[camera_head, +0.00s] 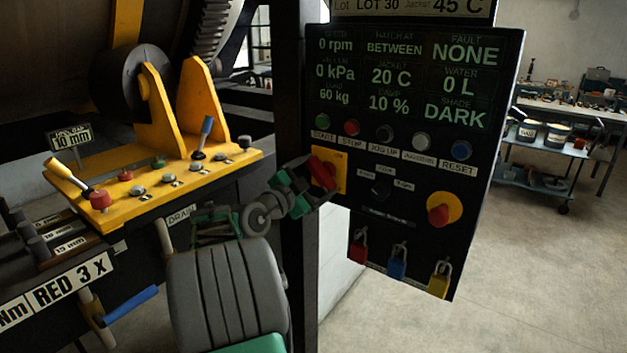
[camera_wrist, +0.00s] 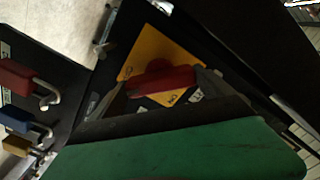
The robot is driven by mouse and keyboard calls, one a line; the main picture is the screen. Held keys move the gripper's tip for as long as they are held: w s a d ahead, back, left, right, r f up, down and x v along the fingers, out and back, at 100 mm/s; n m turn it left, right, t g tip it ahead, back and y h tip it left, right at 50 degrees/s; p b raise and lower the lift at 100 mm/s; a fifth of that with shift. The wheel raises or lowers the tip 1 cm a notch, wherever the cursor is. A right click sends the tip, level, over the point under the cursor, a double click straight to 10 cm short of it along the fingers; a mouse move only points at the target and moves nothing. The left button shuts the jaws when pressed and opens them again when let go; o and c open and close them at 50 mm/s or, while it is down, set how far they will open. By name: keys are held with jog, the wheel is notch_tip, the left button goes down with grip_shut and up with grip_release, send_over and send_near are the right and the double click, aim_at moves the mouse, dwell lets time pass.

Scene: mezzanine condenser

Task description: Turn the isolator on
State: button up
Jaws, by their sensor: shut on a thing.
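The isolator is a red handle (camera_head: 322,172) on a yellow plate (camera_head: 341,163) at the left side of the black control panel (camera_head: 420,180). In the wrist view the red handle (camera_wrist: 162,80) lies across the yellow plate (camera_wrist: 150,52), between my fingers. My gripper (camera_head: 312,178) reaches the handle from the left and is shut on it. In the wrist view my gripper (camera_wrist: 165,92) and its green body hide the lower part of the plate. The plate's small labels are too blurred to read.
Red (camera_head: 358,246), blue (camera_head: 397,262) and yellow (camera_head: 439,279) padlocks hang below. A red emergency knob (camera_head: 438,210) sits to the right. A yellow lever console (camera_head: 150,185) stands left.

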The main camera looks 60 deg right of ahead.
jog(key=shift+w+d+r+n+b, duration=0.1)
jog(key=shift+d+n+b, duration=0.2)
jog(key=shift+b, duration=0.1)
jog(key=n+b, duration=0.2)
jog(key=shift+n+b, duration=0.3)
jog(key=shift+n, duration=0.1)
jog(key=n, duration=0.1)
jog(key=n+b, duration=0.1)
jog(key=n, duration=0.2)
jog(key=shift+r+b, duration=0.25)
jog(key=shift+b, duration=0.1)
jog(key=n, duration=0.5)
jog(key=shift+r, duration=0.2)
jog(key=n+p, duration=0.1)
jog(key=n, duration=0.3)
jog(key=shift+f+n+p, duration=0.15)
jog(key=shift+n+p, duration=0.25)
jog(key=shift+n, duration=0.3)
jog(key=shift+f, duration=0.25)
jog(key=o, duration=1.1)
jog(key=shift+d+f, duration=0.1)
